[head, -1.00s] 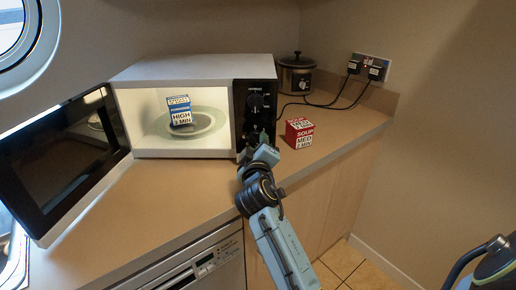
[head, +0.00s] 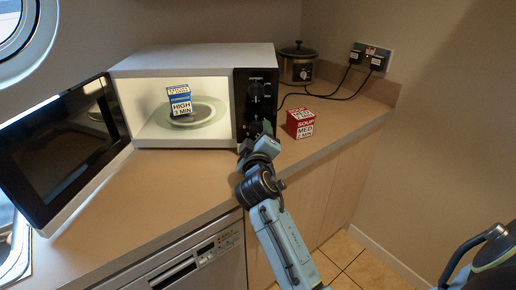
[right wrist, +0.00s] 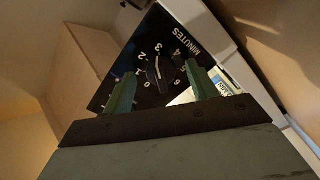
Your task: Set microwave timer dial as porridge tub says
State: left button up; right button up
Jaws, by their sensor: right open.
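The porridge tub (head: 180,101), blue and white, stands on the plate inside the lit, open microwave (head: 195,58). Its label reads HIGH with a minute figure that looks like 3, too small to be sure. The timer dial (right wrist: 160,72) is black, with figures from 0 to 6 and MINUTES around it. A pale pointer line on it seems to lie toward the 3. My right gripper (head: 259,133) is at the lower part of the control panel. In the right wrist view its open fingers (right wrist: 161,82) stand on either side of the timer dial; contact cannot be told.
An upper dial (head: 256,91) sits above on the panel. A red soup box (head: 300,124) stands close right of my right gripper. A slow cooker (head: 297,67) and plugged cables are behind it. The microwave door (head: 62,150) hangs open at the left.

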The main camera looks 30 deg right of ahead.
pick_arm(q)
jog(key=shift+s+a+f, duration=0.1)
jog(key=shift+a+f, duration=0.1)
jog(key=shift+a, duration=0.2)
pick_arm(e)
jog(key=v, duration=1.2)
jog(key=shift+s+a, duration=0.15)
jog(key=shift+s, duration=0.15)
pick_arm(q)
jog(key=d+r+p, duration=0.4)
jog(key=r+p, duration=1)
jog(key=r, duration=0.1)
jog(key=shift+s+p, duration=0.35)
pick_arm(e)
jog(key=w+d+n, duration=0.2)
jog(key=w+n, duration=0.2)
jog(key=n, duration=0.2)
jog(key=w+d+n, duration=0.2)
jog(key=w+n, duration=0.1)
jog(key=n, duration=0.3)
jog(key=w+d+n, duration=0.2)
jog(key=w+n, duration=0.2)
jog(key=n, duration=0.2)
jog(key=shift+w+d, duration=0.35)
